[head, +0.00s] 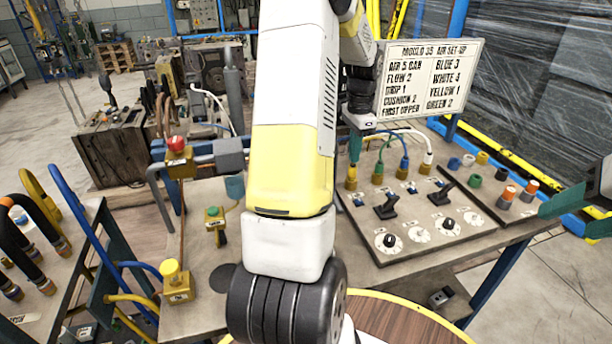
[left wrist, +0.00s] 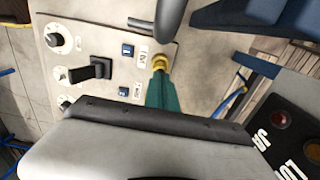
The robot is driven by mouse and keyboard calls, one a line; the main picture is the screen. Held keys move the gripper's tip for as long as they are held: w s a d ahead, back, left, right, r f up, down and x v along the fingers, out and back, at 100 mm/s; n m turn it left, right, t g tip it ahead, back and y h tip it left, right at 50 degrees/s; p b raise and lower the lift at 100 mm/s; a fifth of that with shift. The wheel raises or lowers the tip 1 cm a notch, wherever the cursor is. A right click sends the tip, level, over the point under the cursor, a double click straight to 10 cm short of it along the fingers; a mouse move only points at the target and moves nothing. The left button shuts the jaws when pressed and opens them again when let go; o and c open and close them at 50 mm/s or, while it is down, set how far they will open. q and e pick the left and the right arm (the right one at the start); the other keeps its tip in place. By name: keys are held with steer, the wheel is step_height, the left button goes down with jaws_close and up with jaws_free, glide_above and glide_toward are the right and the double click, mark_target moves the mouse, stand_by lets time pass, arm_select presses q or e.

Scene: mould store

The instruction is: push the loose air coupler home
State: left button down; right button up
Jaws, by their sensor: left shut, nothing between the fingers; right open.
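The air panel (head: 415,225) carries a row of brass couplers. The leftmost coupler (head: 351,178) stands right under my left gripper (head: 355,150), whose teal fingers are shut with nothing between them. In the left wrist view the fingertips (left wrist: 161,76) are at or very near this brass coupler (left wrist: 160,62); contact is unclear. To its right are the green-hosed coupler (head: 377,173), the blue-hosed coupler (head: 403,167) and the white-hosed coupler (head: 427,163). Which one is loose I cannot tell. My right gripper (head: 590,212) is open and empty at the right edge.
The panel has black levers (head: 387,207) and round dials (head: 389,242). A set-up sign (head: 428,78) stands behind it. Coloured caps (head: 474,181) sit to the right. A red-button box (head: 177,150) and a yellow-button box (head: 176,283) are on the left. My left arm hides the middle.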

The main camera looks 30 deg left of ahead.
arm_select(q)
steer(key=shift+f, duration=0.8)
steer(key=shift+r, duration=3.55)
